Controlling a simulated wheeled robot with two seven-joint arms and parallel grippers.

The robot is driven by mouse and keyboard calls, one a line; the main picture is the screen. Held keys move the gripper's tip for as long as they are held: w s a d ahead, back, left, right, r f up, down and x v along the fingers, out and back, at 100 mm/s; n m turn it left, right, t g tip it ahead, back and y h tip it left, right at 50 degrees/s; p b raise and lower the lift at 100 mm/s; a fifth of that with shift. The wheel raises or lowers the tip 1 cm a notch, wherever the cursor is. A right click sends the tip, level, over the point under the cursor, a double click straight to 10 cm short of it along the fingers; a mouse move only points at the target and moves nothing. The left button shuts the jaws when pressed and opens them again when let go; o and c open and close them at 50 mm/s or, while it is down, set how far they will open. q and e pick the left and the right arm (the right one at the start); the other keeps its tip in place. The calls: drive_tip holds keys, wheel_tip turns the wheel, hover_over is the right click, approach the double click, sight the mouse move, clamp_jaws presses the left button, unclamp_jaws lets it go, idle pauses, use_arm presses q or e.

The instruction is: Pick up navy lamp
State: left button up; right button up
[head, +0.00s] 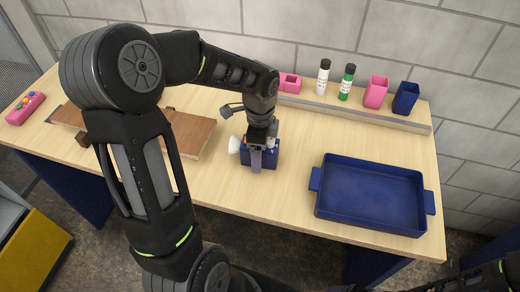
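My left gripper (257,160) points down at the lamp from above. Its fingers overlap the lamp body, and one finger shows in front of it. The gripper and wrist hide the lamp's upper middle. I cannot tell whether the fingers are closed on it. The lamp appears to rest on the table. My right gripper is out of view; only part of that arm shows at the lower right.
A navy tray (371,232) with handles sits at the right. A back ledge (360,108) holds a pink block, white and green bottles, and pink and navy cups. A brown board (190,130) lies left, partly behind my arm. A pink box (25,108) sits far left.

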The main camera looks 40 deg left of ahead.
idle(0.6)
use_arm(q)
drive_tip(key=c, duration=1.7)
